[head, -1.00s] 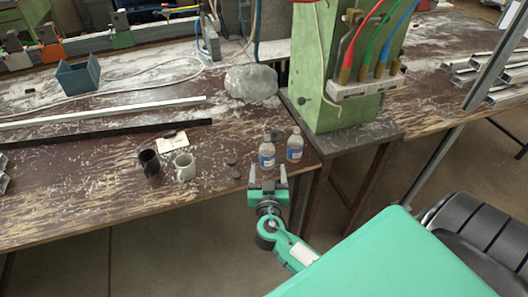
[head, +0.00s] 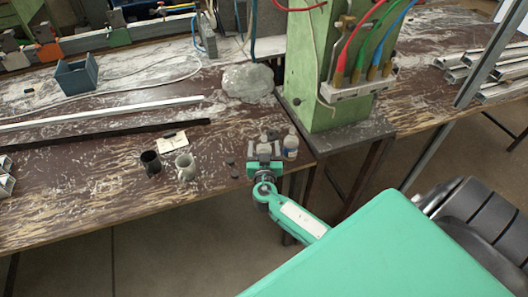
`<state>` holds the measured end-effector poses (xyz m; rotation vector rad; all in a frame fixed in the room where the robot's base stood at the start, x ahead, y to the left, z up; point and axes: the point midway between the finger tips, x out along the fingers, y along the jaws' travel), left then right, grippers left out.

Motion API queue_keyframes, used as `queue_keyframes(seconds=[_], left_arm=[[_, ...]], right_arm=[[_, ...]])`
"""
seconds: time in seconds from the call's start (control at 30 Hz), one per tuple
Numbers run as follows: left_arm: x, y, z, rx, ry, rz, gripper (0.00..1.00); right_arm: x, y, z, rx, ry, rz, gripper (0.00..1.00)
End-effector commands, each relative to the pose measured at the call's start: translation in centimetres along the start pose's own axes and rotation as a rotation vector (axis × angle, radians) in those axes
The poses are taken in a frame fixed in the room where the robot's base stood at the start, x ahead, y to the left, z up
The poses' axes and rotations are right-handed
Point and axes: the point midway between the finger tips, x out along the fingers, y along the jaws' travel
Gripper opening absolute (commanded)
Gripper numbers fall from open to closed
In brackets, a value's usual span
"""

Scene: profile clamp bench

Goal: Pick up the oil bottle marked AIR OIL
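Two small clear bottles with pale labels stand near the table's front right corner. The lettering on the labels is too small to read, so I cannot tell which is marked AIR OIL. My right gripper (head: 264,147) reaches in from the front with its fingers apart, one on each side of the left bottle (head: 264,152). That bottle's lower part is hidden by the gripper. I see no clear contact between the fingers and the bottle. The right bottle (head: 290,147) stands upright just right of the gripper. My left gripper is not in view.
A dark mug (head: 151,161) and a grey mug (head: 186,166) stand to the left, with small dark discs (head: 232,169) between them and the gripper. A wrapped lump (head: 247,82) lies behind the bottles. A green column (head: 312,70) rises at the back right.

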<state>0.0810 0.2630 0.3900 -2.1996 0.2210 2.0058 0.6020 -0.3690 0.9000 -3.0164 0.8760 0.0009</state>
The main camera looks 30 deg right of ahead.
Motion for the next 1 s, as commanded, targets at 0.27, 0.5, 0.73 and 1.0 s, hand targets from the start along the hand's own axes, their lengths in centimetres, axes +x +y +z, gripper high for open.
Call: queue_keyframes(seconds=[0.27, 0.5, 0.73, 1.0], left_arm=[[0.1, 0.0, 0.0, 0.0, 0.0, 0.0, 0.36], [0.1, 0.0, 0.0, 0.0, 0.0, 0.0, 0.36], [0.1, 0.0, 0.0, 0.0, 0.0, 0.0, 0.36], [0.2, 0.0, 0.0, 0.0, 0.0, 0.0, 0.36]], right_arm=[[0.0, 0.0, 0.0, 0.0, 0.0, 0.0, 0.42], [0.0, 0.0, 0.0, 0.0, 0.001, 0.0, 0.18], [0.0, 0.0, -0.1, 0.0, 0.001, 0.001, 0.18], [0.0, 0.0, -1.2, 0.001, 0.001, 0.001, 0.18]])
